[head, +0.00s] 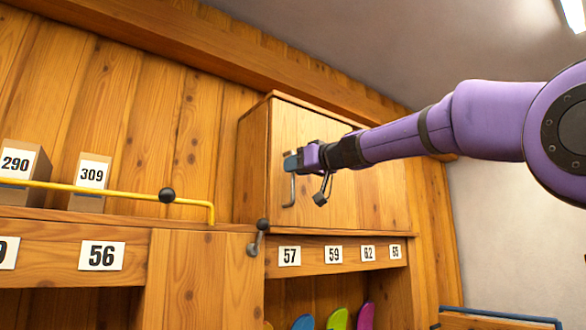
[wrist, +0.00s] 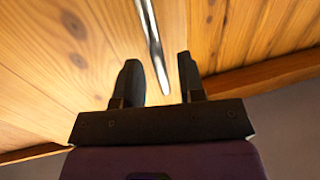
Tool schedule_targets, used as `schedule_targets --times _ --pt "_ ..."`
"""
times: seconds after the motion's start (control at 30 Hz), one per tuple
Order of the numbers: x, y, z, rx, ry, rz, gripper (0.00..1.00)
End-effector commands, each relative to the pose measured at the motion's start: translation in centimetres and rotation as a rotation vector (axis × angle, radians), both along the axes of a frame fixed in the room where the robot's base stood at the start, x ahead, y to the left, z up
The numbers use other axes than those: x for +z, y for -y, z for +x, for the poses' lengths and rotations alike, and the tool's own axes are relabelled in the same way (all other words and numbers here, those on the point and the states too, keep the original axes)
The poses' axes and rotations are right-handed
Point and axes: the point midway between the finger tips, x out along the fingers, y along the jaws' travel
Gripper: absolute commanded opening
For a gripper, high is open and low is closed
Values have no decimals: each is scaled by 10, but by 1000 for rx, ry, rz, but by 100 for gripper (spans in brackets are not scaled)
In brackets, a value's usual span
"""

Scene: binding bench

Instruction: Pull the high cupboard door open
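The high cupboard door (head: 365,200) is a pale wooden panel on a box cupboard at the upper middle of the head view; it looks closed. Its upright metal bar handle (head: 289,190) is near the door's left edge. My gripper (head: 292,162) is at the handle's upper part, hiding some of it. In the wrist view the handle (wrist: 150,35) runs between the two dark fingers of my gripper (wrist: 158,78), with a gap visible on each side. The fingers are open and not closed on the bar.
Below the cupboard is a shelf with number labels (head: 334,254) and several coloured items (head: 338,319) under it. A yellow rail (head: 110,189) with a dark knob (head: 167,195) runs at the left, before numbered boxes (head: 92,175). A grey hook (head: 257,240) sticks out below the cupboard.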

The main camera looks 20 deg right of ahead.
Motion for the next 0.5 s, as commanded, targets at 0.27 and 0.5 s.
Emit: schedule_targets --times 0.27,0.5 --pt "0 -7 13 0 1 0 36" --pt "0 -7 13 -1 1 0 32"
